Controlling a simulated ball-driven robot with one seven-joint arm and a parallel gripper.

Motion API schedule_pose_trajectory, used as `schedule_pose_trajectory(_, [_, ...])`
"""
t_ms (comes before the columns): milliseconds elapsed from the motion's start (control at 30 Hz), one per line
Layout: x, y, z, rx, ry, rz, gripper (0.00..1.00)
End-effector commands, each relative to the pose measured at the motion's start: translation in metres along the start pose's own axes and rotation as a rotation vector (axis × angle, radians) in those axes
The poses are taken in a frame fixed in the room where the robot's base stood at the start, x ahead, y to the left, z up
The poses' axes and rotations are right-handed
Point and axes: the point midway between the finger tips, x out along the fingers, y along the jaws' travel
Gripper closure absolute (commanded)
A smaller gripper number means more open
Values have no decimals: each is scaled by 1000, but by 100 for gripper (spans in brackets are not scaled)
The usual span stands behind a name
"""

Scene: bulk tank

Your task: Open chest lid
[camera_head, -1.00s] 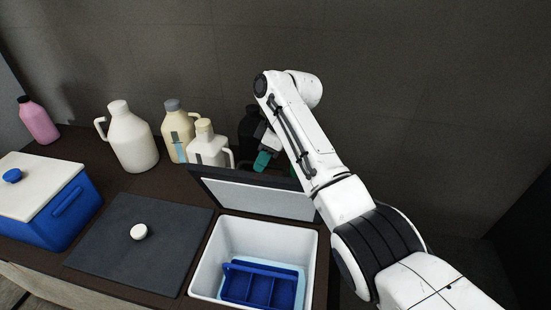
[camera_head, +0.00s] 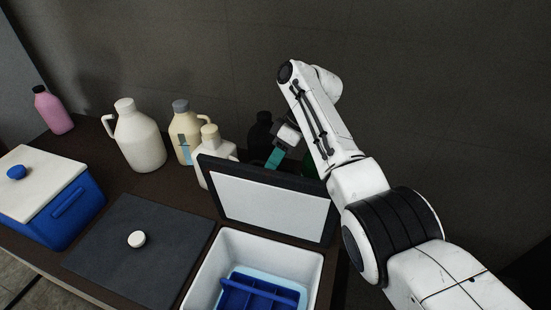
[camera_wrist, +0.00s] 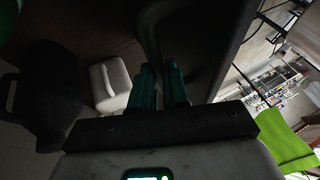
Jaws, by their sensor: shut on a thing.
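The chest (camera_head: 200,266) is a white open box with a blue divided caddy (camera_head: 262,291) inside. Its lid (camera_head: 270,207) is dark-edged with a white inner panel and stands raised at the chest's back edge, tilted up steeply. My gripper (camera_head: 274,158) is behind the lid's top edge in the head view, with teal fingers. In the wrist view, the gripper (camera_wrist: 160,85) has its teal fingers close together beside the dark lid (camera_wrist: 205,35).
White jug (camera_head: 137,137), cream jug (camera_head: 186,125) and a smaller cream jug (camera_head: 209,140) stand left of the lid; a dark bottle (camera_head: 261,132) is behind it.

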Motion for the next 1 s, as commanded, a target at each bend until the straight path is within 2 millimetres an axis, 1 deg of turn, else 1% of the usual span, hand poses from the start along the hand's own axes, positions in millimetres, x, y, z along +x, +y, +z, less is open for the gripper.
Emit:
schedule_pose_trajectory(33, [9,2,12,13,-19,-10,100])
schedule_pose_trajectory(67, [9,2,12,13,-19,-10,100])
schedule_pose_trajectory(100, [9,2,12,13,-20,-10,83])
schedule_pose_trajectory(300, [8,1,10,12,-16,-9,64])
schedule_pose_trajectory(367, [7,1,8,10,-14,-8,60])
schedule_pose_trajectory(567, [5,1,6,8,-10,-6,60])
schedule_pose_trajectory(667, [1,1,5,7,-8,-5,60])
schedule_pose_trajectory(767, [-10,2,4,6,-5,-3,60])
schedule_pose_trajectory(867, [-27,3,5,7,-5,-2,60])
schedule_pose_trajectory(1000, [-55,3,6,8,-7,-2,60])
